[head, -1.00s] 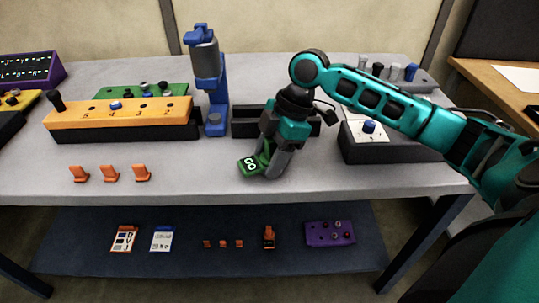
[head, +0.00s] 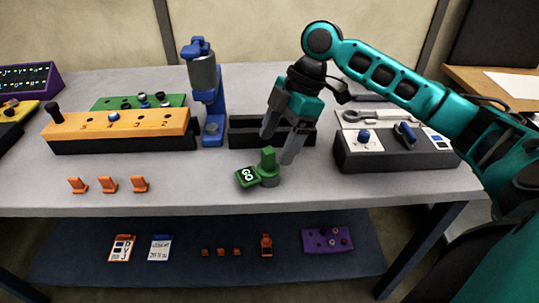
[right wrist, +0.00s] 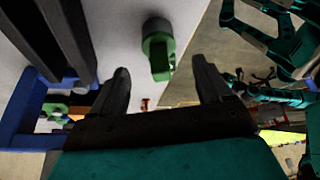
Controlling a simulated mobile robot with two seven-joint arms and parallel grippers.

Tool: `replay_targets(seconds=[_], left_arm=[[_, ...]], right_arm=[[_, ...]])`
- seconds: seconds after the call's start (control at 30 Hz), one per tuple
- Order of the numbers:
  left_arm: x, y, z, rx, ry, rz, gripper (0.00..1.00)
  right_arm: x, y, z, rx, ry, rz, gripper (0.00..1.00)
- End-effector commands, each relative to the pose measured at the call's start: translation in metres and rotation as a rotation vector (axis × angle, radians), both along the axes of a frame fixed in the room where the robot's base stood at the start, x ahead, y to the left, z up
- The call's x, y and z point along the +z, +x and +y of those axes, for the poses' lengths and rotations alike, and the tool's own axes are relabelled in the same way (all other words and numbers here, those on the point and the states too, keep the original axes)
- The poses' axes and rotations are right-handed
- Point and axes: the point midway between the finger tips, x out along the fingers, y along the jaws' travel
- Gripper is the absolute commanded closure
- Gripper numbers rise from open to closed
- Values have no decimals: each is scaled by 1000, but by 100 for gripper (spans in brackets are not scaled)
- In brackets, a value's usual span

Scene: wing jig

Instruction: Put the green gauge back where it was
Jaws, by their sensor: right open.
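The green gauge (head: 267,166) stands on the grey table, right of centre, with its flat "GO" tag (head: 247,177) lying toward the left. It also shows in the right wrist view (right wrist: 158,50), beyond the fingertips. My right gripper (head: 277,148) is open and empty, just above and behind the gauge. My left gripper is not in view.
A dark open tray (head: 245,132) lies behind the gauge. A blue press (head: 213,105) stands to its left, an orange numbered block (head: 115,124) farther left. A grey box with tools (head: 385,152) is at right. Several orange clips (head: 108,185) line the front left. The front middle is clear.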

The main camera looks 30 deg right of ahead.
Motion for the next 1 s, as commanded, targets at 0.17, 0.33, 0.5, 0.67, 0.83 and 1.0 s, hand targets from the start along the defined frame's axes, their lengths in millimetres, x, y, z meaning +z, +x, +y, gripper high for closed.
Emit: replay_targets(seconds=[0.17,0.33,0.5,0.67,0.83,1.0], left_arm=[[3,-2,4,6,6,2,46],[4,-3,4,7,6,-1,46],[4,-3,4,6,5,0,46],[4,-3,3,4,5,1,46],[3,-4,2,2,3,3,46],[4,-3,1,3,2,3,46]], right_arm=[[32,-1,-13,-2,0,-2,22],[44,-3,-18,0,0,0,22],[46,-3,-19,0,1,1,22],[46,-3,-19,0,1,1,22],[46,-3,-19,-1,1,1,22],[46,-3,-19,-1,0,1,22]])
